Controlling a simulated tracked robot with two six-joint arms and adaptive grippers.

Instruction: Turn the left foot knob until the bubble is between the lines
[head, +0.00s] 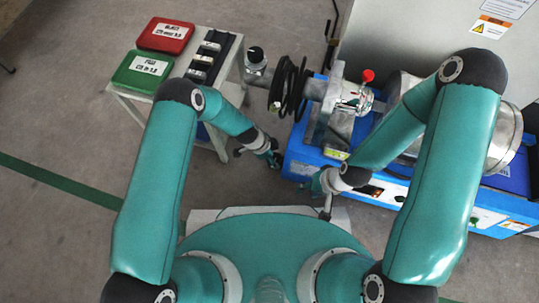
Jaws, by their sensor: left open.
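A blue-based machine (298,145) stands at the right. A small yellow-green piece (335,153), possibly the level vial, sits on its front edge; the bubble and lines are too small to make out. My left gripper (272,156) is open and empty beside the base's left front corner. I cannot clearly make out the left foot knob; it may be low at that corner, behind the gripper. My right gripper (326,208) points down in front of the base, and its fingers are too small to judge.
A small table (232,72) at the left back holds a red box (165,36), a green box (143,72) and a black tray (211,58). Floor at the left is clear.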

